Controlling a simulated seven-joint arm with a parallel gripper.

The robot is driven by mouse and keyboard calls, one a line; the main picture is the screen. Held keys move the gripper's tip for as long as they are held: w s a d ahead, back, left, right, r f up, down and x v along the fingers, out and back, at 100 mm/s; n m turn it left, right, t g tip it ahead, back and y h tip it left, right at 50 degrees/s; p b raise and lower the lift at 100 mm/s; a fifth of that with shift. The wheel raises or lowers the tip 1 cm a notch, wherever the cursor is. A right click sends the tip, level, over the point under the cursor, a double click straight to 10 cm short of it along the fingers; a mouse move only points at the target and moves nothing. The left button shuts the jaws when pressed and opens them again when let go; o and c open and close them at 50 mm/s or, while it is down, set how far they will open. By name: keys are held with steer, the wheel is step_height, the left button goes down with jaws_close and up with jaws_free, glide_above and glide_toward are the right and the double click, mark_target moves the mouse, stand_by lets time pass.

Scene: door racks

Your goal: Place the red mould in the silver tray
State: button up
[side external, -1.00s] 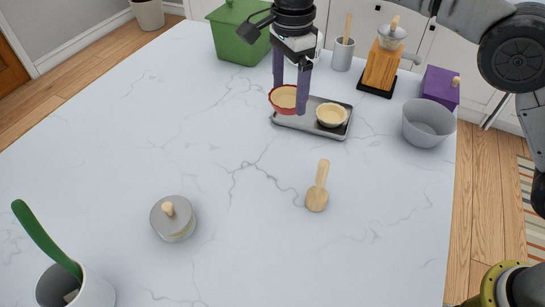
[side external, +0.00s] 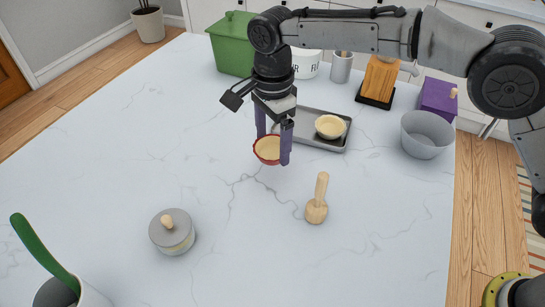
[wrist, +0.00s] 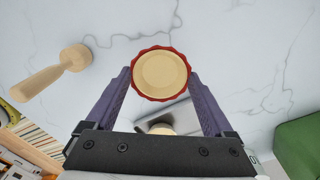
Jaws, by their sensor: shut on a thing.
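The red mould (side external: 267,150) has a scalloped red rim and a cream filling. My gripper (side external: 272,158) is shut on it, with one purple finger on each side, and holds it in front of and to the left of the silver tray (side external: 299,138). In the wrist view the red mould (wrist: 160,73) sits between the fingertips of my gripper (wrist: 160,76). The tray is a shallow grey rectangle holding a cream-coloured mould (side external: 330,127) at its right end. In the wrist view my gripper hides most of the tray.
A wooden masher (side external: 317,198) lies in front of the tray. A grey lidded pot (side external: 171,231) stands front left. A grey bowl (side external: 427,134) is to the right, and a green bin (side external: 231,45) is behind. The marble counter around the mould is clear.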

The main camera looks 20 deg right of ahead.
mark_target(272, 151)
steer(key=shift+f, duration=2.3)
steer(key=shift+f, duration=0.25)
steer(key=o, duration=1.3)
steer(key=r, duration=1.4)
steer(key=shift+s, duration=0.2)
steer(key=shift+d, duration=0.1)
